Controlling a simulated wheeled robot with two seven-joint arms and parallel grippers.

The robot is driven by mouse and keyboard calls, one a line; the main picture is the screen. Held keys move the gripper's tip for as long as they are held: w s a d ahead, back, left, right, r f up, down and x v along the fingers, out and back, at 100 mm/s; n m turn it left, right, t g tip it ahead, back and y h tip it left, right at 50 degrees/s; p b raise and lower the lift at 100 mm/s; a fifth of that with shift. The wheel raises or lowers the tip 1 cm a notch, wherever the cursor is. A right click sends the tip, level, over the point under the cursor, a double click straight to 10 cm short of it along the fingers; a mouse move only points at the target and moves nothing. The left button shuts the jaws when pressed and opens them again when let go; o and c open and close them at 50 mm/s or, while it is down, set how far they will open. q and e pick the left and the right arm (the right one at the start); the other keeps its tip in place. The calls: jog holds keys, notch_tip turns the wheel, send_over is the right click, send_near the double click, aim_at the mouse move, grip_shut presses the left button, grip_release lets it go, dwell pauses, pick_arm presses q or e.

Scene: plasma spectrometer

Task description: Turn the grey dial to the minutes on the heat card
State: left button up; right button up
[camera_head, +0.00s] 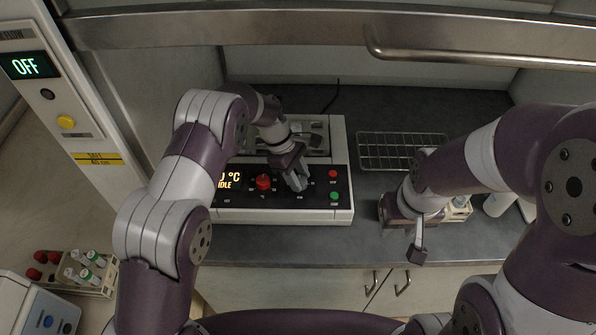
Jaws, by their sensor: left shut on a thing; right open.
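A white heating unit (235,214) with a black front panel stands on the dark worktop. A red knob (263,182) sits on the panel beside the display. My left gripper (297,180) is at the panel, right of the red knob, shut on what appears to be the grey dial. The fingers hide the dial and its setting. My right gripper (418,240) is open and empty over the worktop's front, right of the unit. I cannot make out the heat card.
The panel's right end has a red button (333,173) above a green button (334,196). A wire rack (400,152) lies behind right. A small tube holder (459,208) and white bottle (497,204) stand near my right arm. A vial rack (92,289) is lower left. A metal bar (470,58) crosses above.

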pick_arm(q)
jog(key=shift+w+r+m+g+p, duration=0.1)
jog(key=shift+m+g+p, duration=0.2)
jog(key=shift+m+p, duration=0.75)
jog(key=o, duration=1)
